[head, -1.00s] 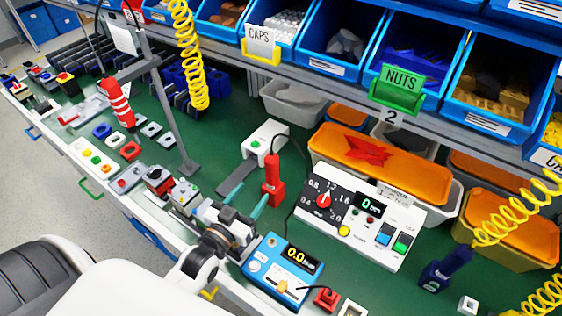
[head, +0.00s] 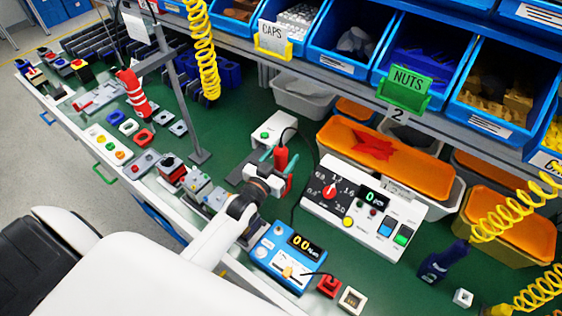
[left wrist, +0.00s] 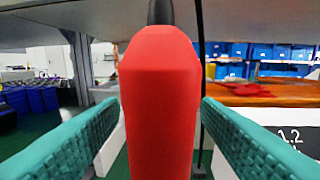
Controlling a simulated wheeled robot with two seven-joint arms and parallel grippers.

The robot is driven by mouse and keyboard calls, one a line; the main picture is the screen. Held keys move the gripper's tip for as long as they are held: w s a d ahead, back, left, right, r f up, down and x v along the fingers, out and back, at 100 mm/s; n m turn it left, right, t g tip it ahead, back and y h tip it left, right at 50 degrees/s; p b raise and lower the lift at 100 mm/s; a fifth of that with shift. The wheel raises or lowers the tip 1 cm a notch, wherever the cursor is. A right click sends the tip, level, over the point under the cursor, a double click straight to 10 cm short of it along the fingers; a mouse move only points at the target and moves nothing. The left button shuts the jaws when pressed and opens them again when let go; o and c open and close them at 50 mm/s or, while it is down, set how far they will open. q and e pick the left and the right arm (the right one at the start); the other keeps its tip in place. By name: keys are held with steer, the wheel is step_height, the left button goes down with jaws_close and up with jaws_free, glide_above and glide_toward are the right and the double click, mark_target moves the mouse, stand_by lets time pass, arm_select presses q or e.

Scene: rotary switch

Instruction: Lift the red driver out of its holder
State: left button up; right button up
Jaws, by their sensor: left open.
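The red driver (head: 281,161) stands upright on the green bench, with a dark cable at its top. In the left wrist view the red driver (left wrist: 160,85) fills the middle, close to the camera. My left gripper (head: 277,160) is at the driver, with one teal finger on each side of it. In the left wrist view the left gripper's fingers (left wrist: 158,122) are open, with a gap seen on both sides of the driver. The driver's lower end and its holder are hidden behind my gripper and wrist. My right gripper is not in view.
A white control box (head: 355,215) with a red dial stands right of the driver. A blue device (head: 285,258) with a display is in front. A white box with a green button (head: 272,134) is behind. A grey post (head: 180,95) stands left.

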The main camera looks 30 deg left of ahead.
arm_select(q)
steer(key=shift+r, duration=0.1)
jaws_close()
step_height(320, 180, up, 10)
steer(key=shift+b, duration=0.4)
stand_by(0.3)
steer(key=c, duration=0.9)
jaws_free()
jaws_close()
